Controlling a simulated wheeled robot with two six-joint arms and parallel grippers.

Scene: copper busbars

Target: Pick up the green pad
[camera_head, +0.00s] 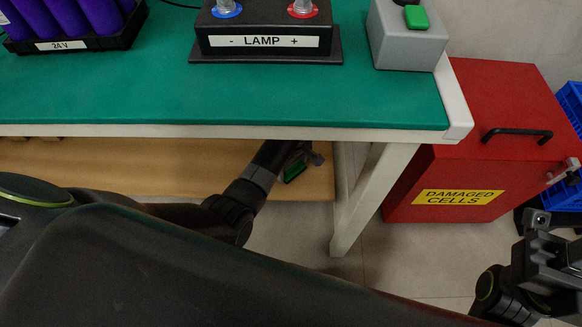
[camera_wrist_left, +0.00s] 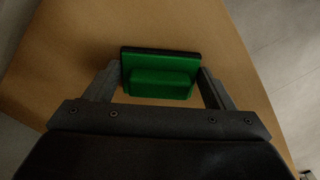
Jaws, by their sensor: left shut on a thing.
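The green pad (camera_wrist_left: 160,84) has a raised green block on a flat, dark-edged plate. In the left wrist view it sits between the two fingers of my left gripper (camera_wrist_left: 159,78), which is shut on it. In the head view the pad (camera_head: 294,172) shows as a small green patch at my left gripper (camera_head: 301,160), under the table edge and over the brown lower shelf (camera_head: 120,165). I cannot tell whether the pad still touches the shelf. My right gripper (camera_head: 550,255) is at the lower right edge, partly cut off; its jaws are unclear.
The green-topped table (camera_head: 120,95) overhangs the shelf, with a pale leg (camera_head: 370,195) right of my left gripper. On top are a lamp box (camera_head: 265,42), a grey green-button box (camera_head: 405,40) and a purple cell pack (camera_head: 75,25). A red damaged-cells box (camera_head: 470,130) stands right.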

